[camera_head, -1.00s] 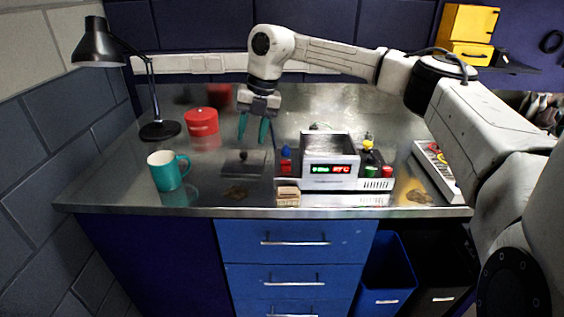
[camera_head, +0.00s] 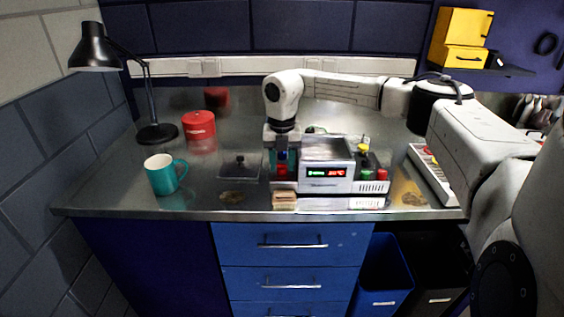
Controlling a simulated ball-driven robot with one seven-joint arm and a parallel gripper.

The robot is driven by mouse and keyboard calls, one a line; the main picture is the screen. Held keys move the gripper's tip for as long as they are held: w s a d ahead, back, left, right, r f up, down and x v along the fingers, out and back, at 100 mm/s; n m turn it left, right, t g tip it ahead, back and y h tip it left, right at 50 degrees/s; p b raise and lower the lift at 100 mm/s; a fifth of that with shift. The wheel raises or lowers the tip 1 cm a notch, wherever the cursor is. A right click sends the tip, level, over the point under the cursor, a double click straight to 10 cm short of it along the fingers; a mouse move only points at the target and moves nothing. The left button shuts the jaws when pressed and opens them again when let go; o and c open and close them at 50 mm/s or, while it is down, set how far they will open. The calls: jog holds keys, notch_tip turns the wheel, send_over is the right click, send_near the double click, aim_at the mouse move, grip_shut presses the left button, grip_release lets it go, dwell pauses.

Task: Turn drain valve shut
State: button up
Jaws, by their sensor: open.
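A grey-and-white bench unit (camera_head: 327,186) with a lit green and red display stands on the metal worktop. At its left side are a small blue part (camera_head: 282,155) and a red part (camera_head: 282,171). At its right side are a yellow-topped part (camera_head: 363,148) and green and red caps. I cannot tell which of these is the drain valve. The fingertips are partly hidden, so contact cannot be told.
A flat tray or lid with a black knob (camera_head: 240,166) lies left of the unit, with a small tan block (camera_head: 284,200) in front. A teal mug (camera_head: 163,175), red tin (camera_head: 198,126) and black lamp (camera_head: 157,133) stand further left. A white tray (camera_head: 436,172) lies at right.

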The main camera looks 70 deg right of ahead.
jog(key=shift+f, duration=0.35)
jog(key=shift+c, duration=0.3)
jog(key=c, duration=0.7)
